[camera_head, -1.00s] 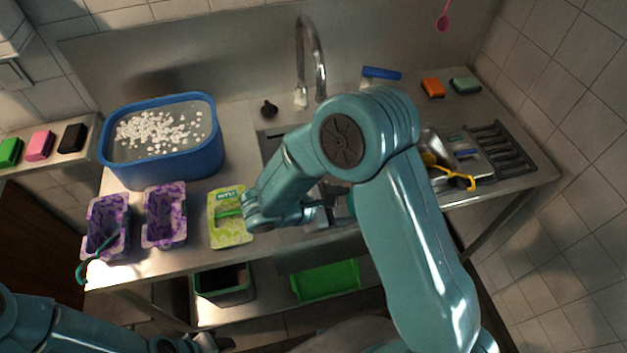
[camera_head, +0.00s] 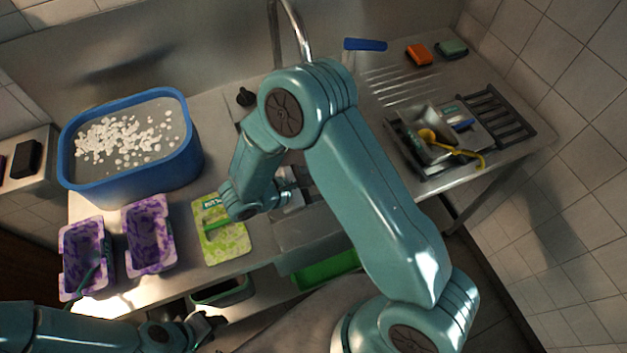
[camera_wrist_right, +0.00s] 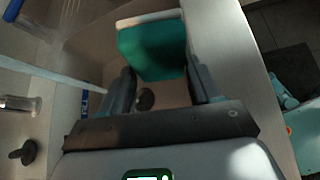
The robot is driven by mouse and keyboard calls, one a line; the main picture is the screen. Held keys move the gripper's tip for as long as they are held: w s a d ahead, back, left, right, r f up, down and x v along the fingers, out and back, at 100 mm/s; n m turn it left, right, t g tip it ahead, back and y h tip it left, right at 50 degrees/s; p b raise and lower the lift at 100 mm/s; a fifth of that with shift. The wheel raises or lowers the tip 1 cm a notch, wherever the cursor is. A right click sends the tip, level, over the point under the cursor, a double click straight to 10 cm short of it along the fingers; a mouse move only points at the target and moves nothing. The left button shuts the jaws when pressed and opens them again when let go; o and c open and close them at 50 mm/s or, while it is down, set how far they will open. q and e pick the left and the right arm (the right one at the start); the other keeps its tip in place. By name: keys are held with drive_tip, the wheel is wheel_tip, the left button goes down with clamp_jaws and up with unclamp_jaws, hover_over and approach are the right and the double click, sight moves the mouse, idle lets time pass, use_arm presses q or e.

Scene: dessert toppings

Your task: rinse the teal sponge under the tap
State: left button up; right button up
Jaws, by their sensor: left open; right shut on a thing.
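The teal sponge (camera_wrist_right: 152,50) shows in the right wrist view between the fingers of my right gripper (camera_wrist_right: 163,88), which is shut on it. It has a pale edge along its far side. It is over the sink, whose round drain (camera_wrist_right: 145,99) shows below it. In the head view my right gripper (camera_head: 292,194) is over the sink, and my forearm largely hides it and the sponge. The chrome tap (camera_head: 291,30) stands at the back of the sink, its top cut off. My left gripper (camera_head: 208,328) is open and empty in front of the counter, low in the picture.
A blue tub (camera_head: 180,165) of water with white bits stands left. A dish rack (camera_head: 425,160) stands right. Orange (camera_head: 419,54) and green (camera_head: 452,48) sponges lie at the back right.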

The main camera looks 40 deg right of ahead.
drive_tip(key=w+d+f+b, duration=0.1)
drive_tip(key=w+d+b, duration=0.1)
drive_tip(key=w, duration=0.4)
drive_tip(key=w+d+f+b, duration=0.1)
drive_tip(key=w+d, duration=0.1)
drive_tip(key=w, duration=0.4)
drive_tip(key=shift+w+f+b, duration=0.3)
drive_tip(key=shift+b, duration=0.1)
drive_tip(key=shift+w+d, duration=0.1)
drive_tip(key=shift+w, duration=0.05)
idle(0.3)
